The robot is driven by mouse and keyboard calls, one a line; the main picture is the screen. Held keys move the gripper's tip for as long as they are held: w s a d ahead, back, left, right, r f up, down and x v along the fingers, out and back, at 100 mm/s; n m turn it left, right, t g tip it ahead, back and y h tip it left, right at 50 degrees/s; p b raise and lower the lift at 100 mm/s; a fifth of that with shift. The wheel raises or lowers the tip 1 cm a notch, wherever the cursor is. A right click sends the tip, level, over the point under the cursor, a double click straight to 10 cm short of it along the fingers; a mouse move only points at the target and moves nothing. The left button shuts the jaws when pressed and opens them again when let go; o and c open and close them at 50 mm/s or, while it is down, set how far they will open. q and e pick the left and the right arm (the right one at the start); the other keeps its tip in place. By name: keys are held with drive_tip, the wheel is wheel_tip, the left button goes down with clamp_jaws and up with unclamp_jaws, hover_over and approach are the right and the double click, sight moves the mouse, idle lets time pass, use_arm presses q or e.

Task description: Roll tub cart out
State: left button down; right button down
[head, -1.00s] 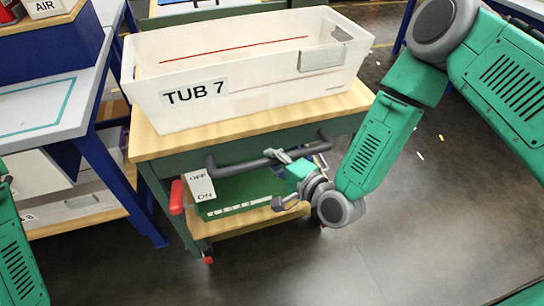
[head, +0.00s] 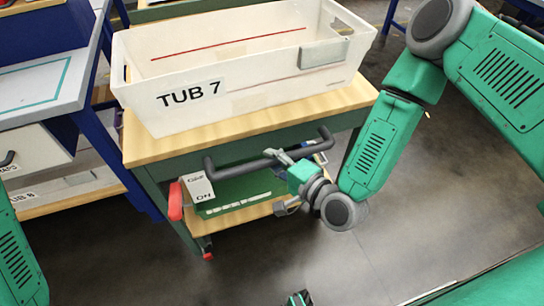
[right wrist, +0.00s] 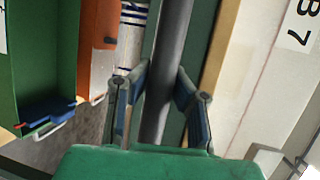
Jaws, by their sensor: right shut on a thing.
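The tub cart has a wooden top (head: 245,124), a green frame and a dark handle bar (head: 228,170) along its near side. A white tub (head: 262,92) labelled TUB 7 sits on the top. My right gripper (head: 282,157) is shut on the handle near its right part. In the right wrist view the dark bar (right wrist: 166,70) runs between the two fingers (right wrist: 160,100). My left arm shows at the left edge. A small dark and green tip (head: 297,299) at the bottom edge seems to be my left gripper; its jaws cannot be made out.
A blue-legged workbench (head: 40,105) stands close at the cart's left, with another tub on its lower shelf. The dark floor (head: 330,265) in front and right is clear.

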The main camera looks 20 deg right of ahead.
drive_tip(key=shift+s+f, duration=0.1)
drive_tip(key=shift+f, duration=0.05)
drive_tip(key=c, duration=1.4)
unclamp_jaws()
drive_tip(key=shift+o, duration=0.2)
drive_tip(key=v, duration=1.1)
drive_tip(key=shift+s+d, duration=0.15)
drive_tip(key=shift+s, duration=0.2)
drive_tip(key=s+f+n+g+h, duration=0.2)
drive_tip(key=s+f+n+g, duration=0.5)
drive_tip(key=f+n+g, duration=0.25)
drive_tip(key=s+d+f+n+g+h, duration=0.3)
drive_tip(key=s+d+n+g+h, duration=0.1)
drive_tip(key=s+d, duration=0.3)
drive_tip(key=shift+s+d+n+h, duration=0.35)
drive_tip(key=shift+d+n+h, duration=0.2)
drive_tip(key=shift+d, duration=0.6)
